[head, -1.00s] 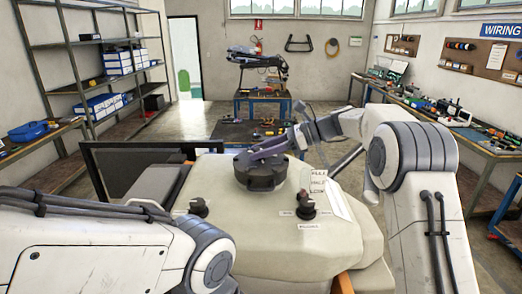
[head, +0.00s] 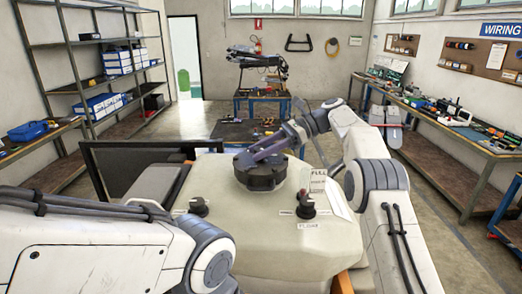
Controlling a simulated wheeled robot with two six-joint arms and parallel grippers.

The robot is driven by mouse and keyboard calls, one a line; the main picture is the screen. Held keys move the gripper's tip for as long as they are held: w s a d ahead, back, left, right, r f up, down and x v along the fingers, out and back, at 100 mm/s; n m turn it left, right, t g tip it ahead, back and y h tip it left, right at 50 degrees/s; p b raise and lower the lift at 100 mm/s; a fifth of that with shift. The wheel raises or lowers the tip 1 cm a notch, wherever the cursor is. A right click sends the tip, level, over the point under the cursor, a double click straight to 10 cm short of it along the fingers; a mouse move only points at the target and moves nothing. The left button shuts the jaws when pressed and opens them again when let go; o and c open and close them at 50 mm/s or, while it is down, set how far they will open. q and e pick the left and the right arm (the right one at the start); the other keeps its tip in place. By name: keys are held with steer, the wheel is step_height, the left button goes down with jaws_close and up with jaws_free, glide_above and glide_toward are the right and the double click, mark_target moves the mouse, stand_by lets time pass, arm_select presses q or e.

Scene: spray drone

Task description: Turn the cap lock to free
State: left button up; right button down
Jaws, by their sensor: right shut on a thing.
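A dark round cap (head: 260,176) sits on top of the pale tank (head: 265,238) in the middle of the head view. My right gripper (head: 256,156) reaches in from the right and is shut on the cap's raised top, partly hiding it.
A dark panel (head: 130,170) stands at the tank's left. Behind the tank is a blue-framed bench (head: 262,104) with a machine on it. Shelves (head: 100,70) line the left wall, and a workbench (head: 450,130) runs along the right.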

stand_by(0.4)
steer(key=shift+c, duration=1.8)
jaws_free()
steer(key=shift+m+t, duration=0.3)
